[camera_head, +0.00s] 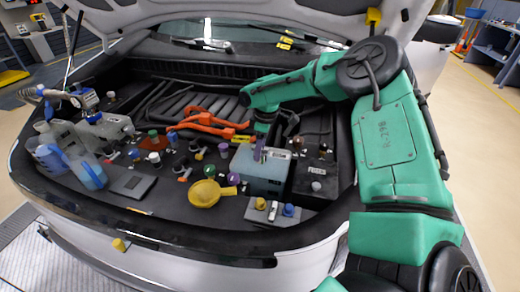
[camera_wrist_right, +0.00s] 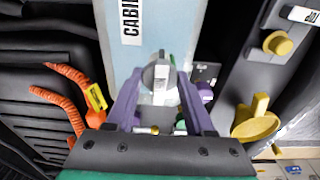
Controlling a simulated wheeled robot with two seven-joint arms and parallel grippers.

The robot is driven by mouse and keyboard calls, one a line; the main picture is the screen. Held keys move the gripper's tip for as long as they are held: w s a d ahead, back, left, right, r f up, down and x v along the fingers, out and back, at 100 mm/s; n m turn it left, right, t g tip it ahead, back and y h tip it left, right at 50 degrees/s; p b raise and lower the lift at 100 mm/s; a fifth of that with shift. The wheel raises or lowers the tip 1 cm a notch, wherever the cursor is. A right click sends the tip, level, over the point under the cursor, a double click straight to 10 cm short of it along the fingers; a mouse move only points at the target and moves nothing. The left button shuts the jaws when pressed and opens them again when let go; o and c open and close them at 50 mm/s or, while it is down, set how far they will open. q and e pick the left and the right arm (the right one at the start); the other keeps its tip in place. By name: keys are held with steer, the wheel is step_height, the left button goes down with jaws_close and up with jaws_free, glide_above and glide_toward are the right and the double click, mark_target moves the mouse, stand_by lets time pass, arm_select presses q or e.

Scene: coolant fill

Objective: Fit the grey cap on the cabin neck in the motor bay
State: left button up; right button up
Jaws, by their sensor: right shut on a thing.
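My right gripper (camera_head: 260,150) reaches down over the light-blue tank (camera_head: 262,178) at the right of the motor bay. In the right wrist view its purple fingers (camera_wrist_right: 158,82) are shut on a grey cap (camera_wrist_right: 158,72). Behind it is the tank top (camera_wrist_right: 190,30), with a label (camera_wrist_right: 130,20) that begins "CABI"; the rest is hidden. The cabin neck cannot be made out under the cap and fingers, and I cannot tell whether the cap touches it. My left gripper is in neither view.
A yellow funnel (camera_head: 204,193) lies in front of the tank, near purple (camera_head: 223,149) and green (camera_head: 209,170) caps. Orange hoses (camera_head: 205,122) run behind. Blue jugs (camera_head: 88,174) stand at left. A fuse box (camera_head: 318,168) is right of the tank.

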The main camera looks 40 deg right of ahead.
stand_by(0.4)
steer(key=shift+f+m+b, duration=0.15)
steer(key=shift+m+b, duration=0.15)
steer(key=shift+m, duration=0.6)
steer(key=shift+s+m, duration=0.1)
steer(key=shift+m, duration=0.7)
steer(key=shift+m, duration=0.5)
steer(key=shift+m+h+b, duration=0.3)
steer(key=shift+m+h, duration=0.1)
steer(key=shift+m, duration=0.6)
steer(key=m, duration=0.3)
